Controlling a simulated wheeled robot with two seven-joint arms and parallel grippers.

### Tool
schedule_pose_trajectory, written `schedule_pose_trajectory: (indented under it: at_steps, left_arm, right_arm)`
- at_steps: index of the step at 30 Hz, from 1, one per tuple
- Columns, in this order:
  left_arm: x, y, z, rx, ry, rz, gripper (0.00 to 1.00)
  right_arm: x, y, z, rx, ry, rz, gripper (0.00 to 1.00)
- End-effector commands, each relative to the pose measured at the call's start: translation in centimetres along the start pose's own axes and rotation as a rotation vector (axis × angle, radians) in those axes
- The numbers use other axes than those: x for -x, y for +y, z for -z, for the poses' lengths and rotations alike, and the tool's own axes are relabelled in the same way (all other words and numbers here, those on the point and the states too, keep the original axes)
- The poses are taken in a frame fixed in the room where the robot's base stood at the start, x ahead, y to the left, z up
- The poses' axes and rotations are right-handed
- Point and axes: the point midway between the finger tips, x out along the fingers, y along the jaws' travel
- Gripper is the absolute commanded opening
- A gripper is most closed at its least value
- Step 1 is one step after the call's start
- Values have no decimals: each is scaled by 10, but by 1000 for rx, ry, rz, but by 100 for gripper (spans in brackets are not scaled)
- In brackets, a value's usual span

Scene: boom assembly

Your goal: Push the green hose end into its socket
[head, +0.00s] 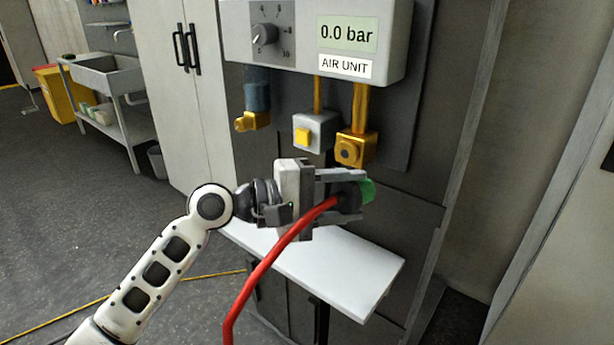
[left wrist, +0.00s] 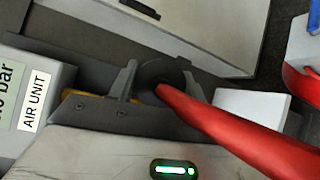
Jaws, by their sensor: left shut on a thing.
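My left gripper (head: 340,190) is shut on the green hose end (head: 367,190), a dark plug with a green rim, with a red hose (head: 268,262) running down from it. The left wrist view shows the dark back of the hose end (left wrist: 163,71) between the fingers and the red hose (left wrist: 235,125) leaving to the right. A brass socket block (head: 352,151) with a dark round opening hangs under the air unit (head: 318,40), above and apart from the hose end. The green rim is hidden in the left wrist view. My right gripper is not in view.
A grey block with a yellow button (head: 303,136) and a brass elbow fitting (head: 252,121) hang left of the socket. A white shelf (head: 335,278) lies below the gripper. The display reads 0.0 bar. A sink (head: 105,75) and a yellow bin (head: 62,95) stand far left.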

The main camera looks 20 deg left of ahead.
Motion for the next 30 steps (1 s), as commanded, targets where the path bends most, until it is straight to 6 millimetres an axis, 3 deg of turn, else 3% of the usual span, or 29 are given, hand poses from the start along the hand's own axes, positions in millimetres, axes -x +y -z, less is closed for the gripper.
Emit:
schedule_pose_trajectory:
  at_steps: [4, 9, 22, 30]
  left_arm:
    - [30, 10, 30, -32, 152, -127, 28]
    - [46, 14, 45, -55, 222, -177, 28]
    - [47, 14, 47, -58, 228, -182, 28]
    - [32, 17, 58, -57, 228, -182, 28]
  right_arm:
    - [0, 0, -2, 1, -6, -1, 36]
    - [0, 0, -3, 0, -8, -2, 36]
    - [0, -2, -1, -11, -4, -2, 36]
    - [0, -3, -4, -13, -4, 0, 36]
